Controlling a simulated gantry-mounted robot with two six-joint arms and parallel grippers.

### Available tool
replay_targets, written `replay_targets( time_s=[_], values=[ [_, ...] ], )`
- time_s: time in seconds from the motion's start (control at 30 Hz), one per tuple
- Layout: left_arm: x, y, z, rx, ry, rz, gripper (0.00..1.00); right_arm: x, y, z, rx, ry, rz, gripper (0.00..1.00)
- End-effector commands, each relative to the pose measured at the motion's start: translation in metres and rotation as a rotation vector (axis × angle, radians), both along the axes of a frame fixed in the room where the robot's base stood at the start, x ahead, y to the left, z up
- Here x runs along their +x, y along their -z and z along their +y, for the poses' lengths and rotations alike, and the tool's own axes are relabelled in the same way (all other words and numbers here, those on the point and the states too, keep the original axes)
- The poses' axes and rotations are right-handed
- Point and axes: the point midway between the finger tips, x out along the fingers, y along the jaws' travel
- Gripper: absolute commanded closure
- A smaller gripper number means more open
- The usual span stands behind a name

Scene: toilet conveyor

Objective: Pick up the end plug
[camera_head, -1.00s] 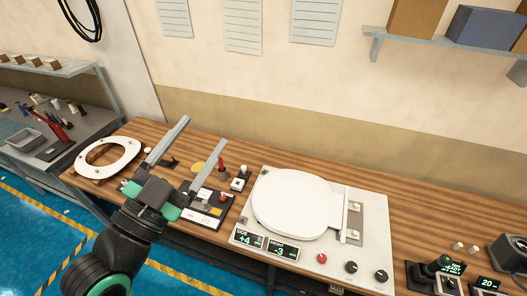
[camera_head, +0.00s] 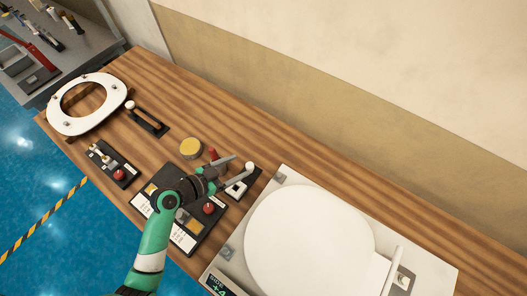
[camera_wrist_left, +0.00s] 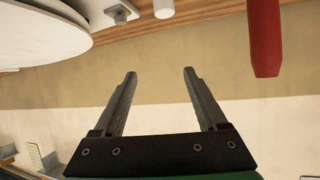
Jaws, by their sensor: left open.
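A small white round-topped piece (camera_head: 250,166), possibly the end plug, stands at the small black fixture (camera_head: 232,192) beside the toilet-seat station. A white cylinder end (camera_wrist_left: 163,8) shows at the top of the left wrist view, beyond the fingertips and apart from them; it may be the same piece. My left gripper (camera_head: 238,168) is open with its fingers pointing toward the white piece. In the left wrist view the gripper (camera_wrist_left: 160,73) has nothing between its fingers. My right gripper is not in view.
A red upright handle (camera_head: 212,154) stands close by the left gripper; it shows large in the left wrist view (camera_wrist_left: 264,38). The white lid (camera_head: 310,240) is right of it.

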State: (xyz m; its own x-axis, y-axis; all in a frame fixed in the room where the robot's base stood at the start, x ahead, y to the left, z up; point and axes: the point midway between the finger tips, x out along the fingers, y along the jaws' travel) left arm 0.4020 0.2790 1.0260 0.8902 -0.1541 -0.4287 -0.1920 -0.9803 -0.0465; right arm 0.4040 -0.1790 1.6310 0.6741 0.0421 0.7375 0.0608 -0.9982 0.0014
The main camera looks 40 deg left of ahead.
Motion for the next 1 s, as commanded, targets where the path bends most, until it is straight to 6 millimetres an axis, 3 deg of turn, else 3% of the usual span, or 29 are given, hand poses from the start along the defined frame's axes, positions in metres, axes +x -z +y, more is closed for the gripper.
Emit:
replay_targets(
  time_s=[0.03, 0.13, 0.37, 0.47, 0.67, 0.8, 1.0],
  values=[
    [-0.011, 0.027, 0.003, -0.014, -0.022, 0.025, 0.25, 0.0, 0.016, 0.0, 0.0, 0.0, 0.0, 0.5],
    [-0.026, 0.05, 0.009, -0.033, -0.057, 0.054, 0.25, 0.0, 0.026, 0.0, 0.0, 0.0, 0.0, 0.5],
    [-0.03, 0.057, 0.018, -0.037, -0.085, 0.06, 0.25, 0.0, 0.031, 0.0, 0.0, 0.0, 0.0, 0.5],
    [-0.024, 0.063, 0.017, -0.034, -0.08, 0.059, 0.25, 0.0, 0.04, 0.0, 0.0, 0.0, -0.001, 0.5],
    [0.008, 0.082, 0.012, -0.034, -0.078, 0.058, 0.25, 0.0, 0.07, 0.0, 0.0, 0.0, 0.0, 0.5],
    [0.024, 0.085, 0.011, -0.036, -0.08, 0.059, 0.25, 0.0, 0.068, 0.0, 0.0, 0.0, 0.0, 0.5],
    [0.03, 0.087, 0.011, -0.037, -0.082, 0.059, 0.25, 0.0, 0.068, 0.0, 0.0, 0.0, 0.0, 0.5]
  ],
)
